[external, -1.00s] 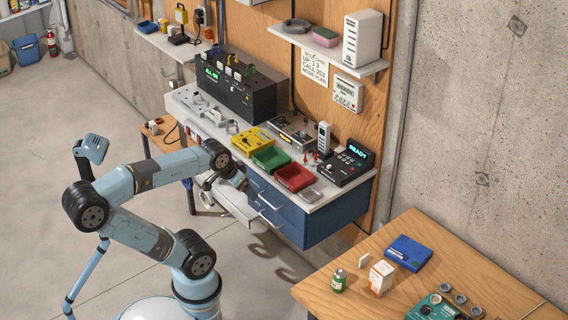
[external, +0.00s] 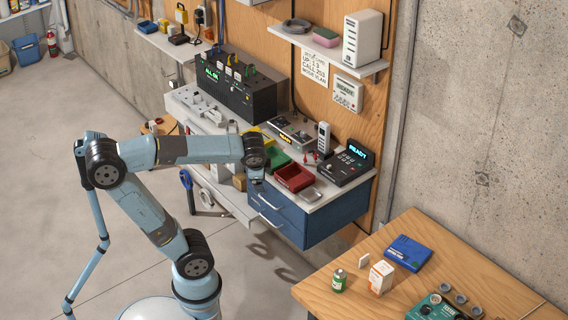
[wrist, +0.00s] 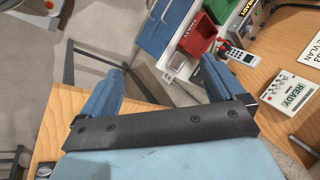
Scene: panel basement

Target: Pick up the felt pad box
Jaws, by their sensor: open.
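A small white and orange box (external: 381,277) stands upright on the wooden table at the lower right of the external view; it may be the felt pad box, but its label is too small to read. My gripper shows in the wrist view (wrist: 158,88) with its two blue fingers wide apart and nothing between them. In the external view my wrist is in front of the blue drawer cabinet (external: 310,215), left of the box and well apart from it; the fingers are hard to make out there. The box is not recognisable in the wrist view.
The wooden table (external: 440,245) also bears a green jar (external: 339,281), a blue case (external: 408,252), a small white block and a teal device (external: 437,307). A red tray (external: 294,177) and several devices crowd the bench. Floor between cabinet and table is clear.

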